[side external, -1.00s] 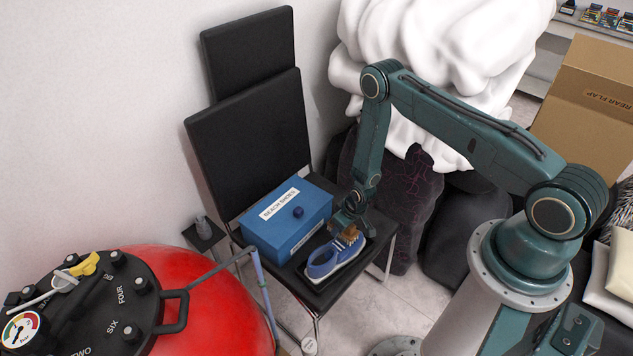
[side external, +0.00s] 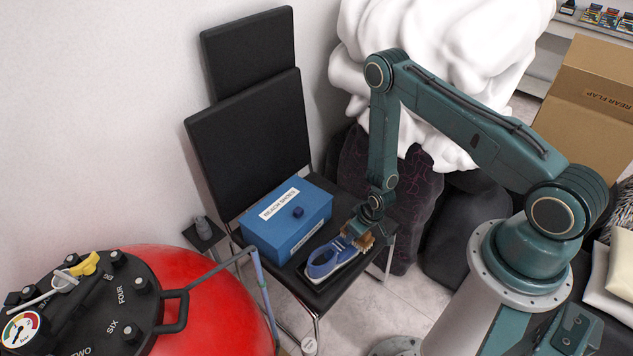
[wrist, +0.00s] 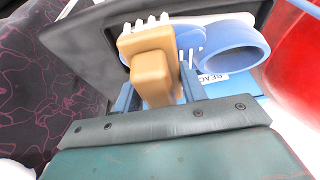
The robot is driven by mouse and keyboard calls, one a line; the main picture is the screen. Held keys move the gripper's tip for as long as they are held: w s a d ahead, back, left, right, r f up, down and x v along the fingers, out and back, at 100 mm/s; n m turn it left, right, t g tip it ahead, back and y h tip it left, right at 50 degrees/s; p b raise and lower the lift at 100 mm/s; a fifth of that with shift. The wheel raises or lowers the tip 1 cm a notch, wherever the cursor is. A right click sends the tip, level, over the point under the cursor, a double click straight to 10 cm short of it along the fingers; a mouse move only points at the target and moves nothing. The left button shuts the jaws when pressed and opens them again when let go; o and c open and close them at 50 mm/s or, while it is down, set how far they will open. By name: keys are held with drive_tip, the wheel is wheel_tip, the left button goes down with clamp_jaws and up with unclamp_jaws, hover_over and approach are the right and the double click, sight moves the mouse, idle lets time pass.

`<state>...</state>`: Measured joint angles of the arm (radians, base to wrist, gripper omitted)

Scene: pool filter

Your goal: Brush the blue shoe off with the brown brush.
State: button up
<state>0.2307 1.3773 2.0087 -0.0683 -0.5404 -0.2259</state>
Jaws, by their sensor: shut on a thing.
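The blue shoe (side external: 330,259) with a white sole sits on the black chair seat in the side view. It also shows at the top of the wrist view (wrist: 232,46), partly hidden behind the brush. My gripper (side external: 357,231) is at the right end of the shoe, low over the seat. It is shut on the brown brush (wrist: 152,72), which has pale bristles along its far edge. In the side view the brush (side external: 364,242) is small and lies against or very near the toe end of the shoe; I cannot tell whether it touches.
A blue box (side external: 287,222) labelled "BEACH SHOES" stands on the chair seat (side external: 340,288), just behind the shoe. A red tank (side external: 226,310) with a black lid is at the lower left. A dark patterned bag (side external: 412,205) stands behind the chair.

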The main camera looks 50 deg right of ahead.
drive_tip(key=shift+r, duration=2.85)
